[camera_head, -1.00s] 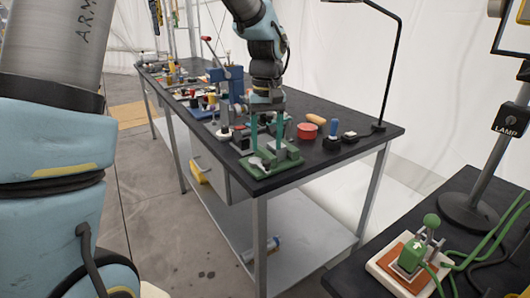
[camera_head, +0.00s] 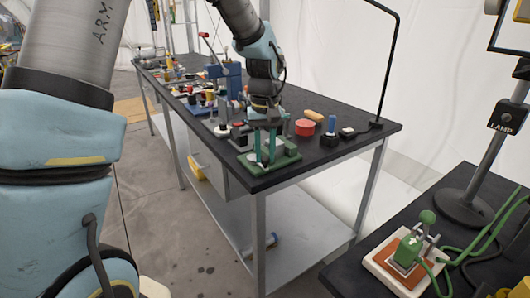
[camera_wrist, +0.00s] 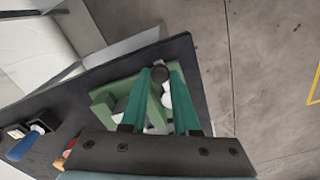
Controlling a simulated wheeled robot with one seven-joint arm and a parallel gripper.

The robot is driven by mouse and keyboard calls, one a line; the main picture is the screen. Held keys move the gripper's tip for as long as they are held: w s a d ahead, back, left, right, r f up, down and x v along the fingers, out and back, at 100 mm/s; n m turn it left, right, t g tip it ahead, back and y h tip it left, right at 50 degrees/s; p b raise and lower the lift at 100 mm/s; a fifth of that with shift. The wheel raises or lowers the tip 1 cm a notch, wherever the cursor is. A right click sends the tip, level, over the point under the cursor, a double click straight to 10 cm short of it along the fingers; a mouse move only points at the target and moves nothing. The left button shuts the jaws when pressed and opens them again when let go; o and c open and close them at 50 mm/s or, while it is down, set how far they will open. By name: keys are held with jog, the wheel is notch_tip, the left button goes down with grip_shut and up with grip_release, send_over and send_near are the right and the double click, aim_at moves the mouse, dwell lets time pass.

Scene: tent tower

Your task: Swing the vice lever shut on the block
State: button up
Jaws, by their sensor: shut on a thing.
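The green vice (camera_head: 286,158) stands on the near corner of the dark workbench; its green body (camera_wrist: 103,112) also shows in the wrist view. My gripper (camera_head: 265,160) points down over it with its two teal fingers close together. In the wrist view my gripper (camera_wrist: 160,70) is shut on the dark round knob (camera_wrist: 160,76) of the vice lever, between the fingertips. A pale part shows below the knob between the fingers. The rest of the lever and the block are mostly hidden by the fingers, so I cannot tell whether the jaws touch the block.
A red round tin (camera_head: 305,127), a yellow-orange piece (camera_head: 314,115) and a blue-handled tool (camera_head: 331,125) stand right of the vice. A black lamp post (camera_head: 387,70) rises at the bench's right end. Several tools crowd the bench behind. The floor beside the bench is clear.

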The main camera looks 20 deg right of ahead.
grip_shut()
dwell(0.9)
